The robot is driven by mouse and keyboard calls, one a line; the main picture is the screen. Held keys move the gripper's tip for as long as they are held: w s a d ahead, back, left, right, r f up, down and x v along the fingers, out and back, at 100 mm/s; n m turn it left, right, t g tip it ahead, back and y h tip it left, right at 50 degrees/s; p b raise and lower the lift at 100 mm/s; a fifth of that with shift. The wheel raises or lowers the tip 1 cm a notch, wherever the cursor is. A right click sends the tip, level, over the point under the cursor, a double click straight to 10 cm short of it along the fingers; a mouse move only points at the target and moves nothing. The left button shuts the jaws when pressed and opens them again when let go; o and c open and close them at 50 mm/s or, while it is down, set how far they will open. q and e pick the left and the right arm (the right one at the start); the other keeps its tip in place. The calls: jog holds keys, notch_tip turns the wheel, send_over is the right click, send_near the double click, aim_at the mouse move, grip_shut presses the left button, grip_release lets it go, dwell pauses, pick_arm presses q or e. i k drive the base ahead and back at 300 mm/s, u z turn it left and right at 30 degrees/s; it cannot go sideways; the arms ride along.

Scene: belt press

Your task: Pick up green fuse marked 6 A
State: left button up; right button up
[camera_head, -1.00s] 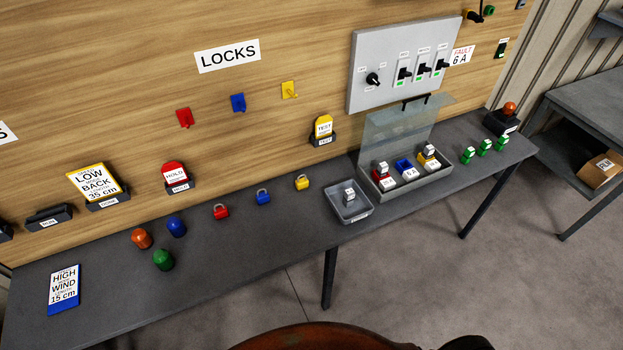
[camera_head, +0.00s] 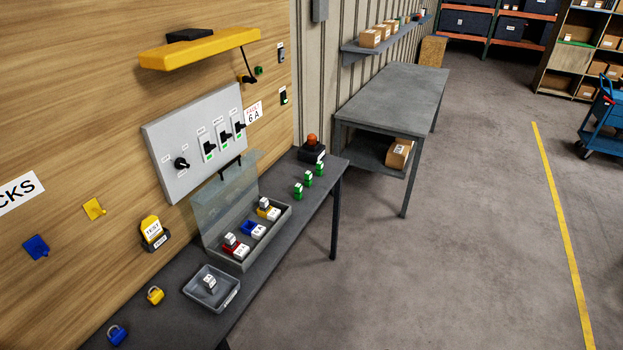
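Three small green fuses stand in a row near the right end of the dark workbench: a near one (camera_head: 298,191), a middle one (camera_head: 308,179) and a far one (camera_head: 320,169). Their markings are too small to read. A fuse box (camera_head: 264,241) with a raised clear lid stands to their left, holding red, blue and yellow holders with white labels. A "FAULT 6 A" sign (camera_head: 254,112) is on the wall beside the grey switch panel (camera_head: 168,130). Neither of my grippers is in view.
A grey tray (camera_head: 192,290) with a small fuse-like piece stands left of the fuse box. An orange-topped beacon (camera_head: 311,149) stands behind the green fuses. A grey table (camera_head: 390,90) is beyond the bench.

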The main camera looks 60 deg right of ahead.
aim_at(308, 179)
jog(key=k, duration=0.2)
jog(key=z, duration=2.4)
jog(key=i, duration=2.4)
jog(key=u, duration=0.65)
